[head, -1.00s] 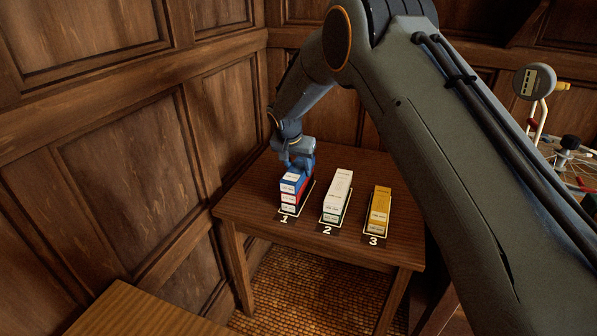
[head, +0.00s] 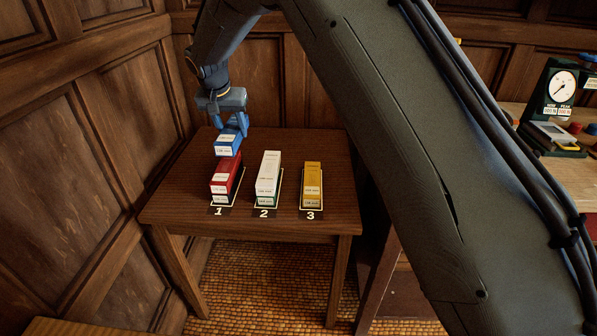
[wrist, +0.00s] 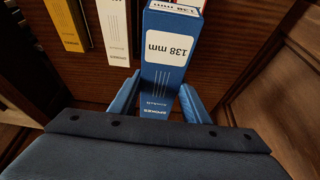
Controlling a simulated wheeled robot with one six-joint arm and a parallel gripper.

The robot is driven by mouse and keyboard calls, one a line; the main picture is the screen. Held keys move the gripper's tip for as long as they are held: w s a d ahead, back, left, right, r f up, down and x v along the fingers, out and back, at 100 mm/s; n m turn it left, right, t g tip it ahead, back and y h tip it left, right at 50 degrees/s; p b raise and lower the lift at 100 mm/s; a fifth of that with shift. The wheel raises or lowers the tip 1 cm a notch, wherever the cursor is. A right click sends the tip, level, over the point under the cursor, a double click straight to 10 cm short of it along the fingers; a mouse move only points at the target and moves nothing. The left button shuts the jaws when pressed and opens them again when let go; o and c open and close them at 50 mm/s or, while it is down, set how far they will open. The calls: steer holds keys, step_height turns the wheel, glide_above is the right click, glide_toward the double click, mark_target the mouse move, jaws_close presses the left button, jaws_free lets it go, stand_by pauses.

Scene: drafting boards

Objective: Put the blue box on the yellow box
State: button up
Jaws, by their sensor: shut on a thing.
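My gripper (head: 231,122) is shut on the blue box (head: 228,145) and holds it above the red box (head: 226,174) at spot 1. In the wrist view the blue box (wrist: 168,75) lies between my two fingers (wrist: 158,103), its 138 mm label facing up in view.
A white box (head: 268,170) lies at spot 2, on a green one, between the red and yellow boxes. The wooden table (head: 333,150) is bare behind the boxes. A panelled wall (head: 110,140) stands close on the left. A dial gauge (head: 562,88) stands at far right.

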steer(key=d+f+p, duration=0.1)
steer(key=d, duration=1.2)
steer(key=p, duration=0.1)
glide_above(312, 175)
steer(key=s, duration=0.2)
step_height(312, 175, down, 2)
step_height(312, 175, down, 5)
steer(key=shift+w+f+p, duration=0.1)
steer(key=shift+f+p, duration=0.05)
steer(key=shift+p, duration=0.55)
steer(key=shift+f, duration=2.35)
steer(key=shift+w+f, duration=0.1)
steer(key=shift+f, duration=0.1)
steer(key=o, duration=1.2)
steer(key=shift+r, duration=0.15)
